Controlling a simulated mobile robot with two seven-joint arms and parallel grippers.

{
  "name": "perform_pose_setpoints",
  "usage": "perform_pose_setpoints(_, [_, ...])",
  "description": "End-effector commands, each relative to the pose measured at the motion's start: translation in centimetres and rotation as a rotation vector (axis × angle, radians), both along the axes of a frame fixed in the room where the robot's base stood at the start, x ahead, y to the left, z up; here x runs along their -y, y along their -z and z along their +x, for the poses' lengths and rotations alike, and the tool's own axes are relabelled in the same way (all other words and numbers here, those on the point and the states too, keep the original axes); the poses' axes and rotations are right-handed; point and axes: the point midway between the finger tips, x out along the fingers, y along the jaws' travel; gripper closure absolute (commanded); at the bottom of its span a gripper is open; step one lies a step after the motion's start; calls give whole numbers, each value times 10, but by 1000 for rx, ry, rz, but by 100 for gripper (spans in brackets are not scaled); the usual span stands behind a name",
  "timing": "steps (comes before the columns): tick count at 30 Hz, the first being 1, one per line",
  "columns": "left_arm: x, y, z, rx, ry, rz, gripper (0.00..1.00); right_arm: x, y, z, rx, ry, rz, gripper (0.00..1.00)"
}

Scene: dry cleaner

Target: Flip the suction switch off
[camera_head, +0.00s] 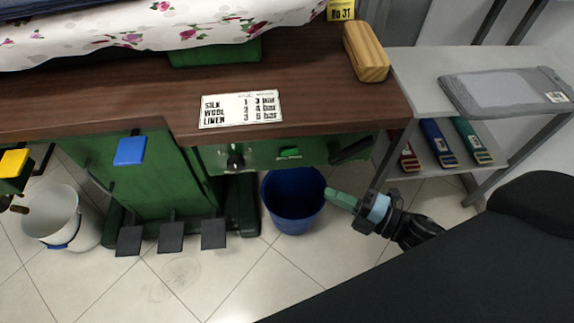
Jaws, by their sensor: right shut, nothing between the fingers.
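The green front panel (262,152) sits under the brown tabletop. It carries a small bright green switch (289,153) and, left of it, a black round knob (235,161). No label for suction is readable, and I cannot tell the switch's position. My right gripper (332,194) comes in from the lower right. Its green fingers are shut and empty, pointing left, below and to the right of the switch and apart from the panel. My left gripper is not in view.
A blue bucket (291,200) stands on the floor beside my right fingertips. A sign card (241,109) and a wooden block (366,52) lie on the tabletop (120,95). A grey shelf (430,62) with binders stands right. Black pedals (171,237) and a white bucket (60,215) are left.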

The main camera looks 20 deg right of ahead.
Motion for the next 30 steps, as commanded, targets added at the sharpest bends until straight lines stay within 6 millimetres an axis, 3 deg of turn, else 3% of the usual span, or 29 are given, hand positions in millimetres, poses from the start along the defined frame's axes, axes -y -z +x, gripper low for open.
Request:
perform_pose_setpoints(11, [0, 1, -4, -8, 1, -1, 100, -6, -1, 8, 1, 2, 2, 100])
perform_pose_setpoints(27, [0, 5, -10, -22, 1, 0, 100, -62, -1, 81, 0, 2, 4, 100])
perform_pose_setpoints(30, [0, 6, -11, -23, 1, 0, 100, -60, 0, 95, 0, 3, 0, 100])
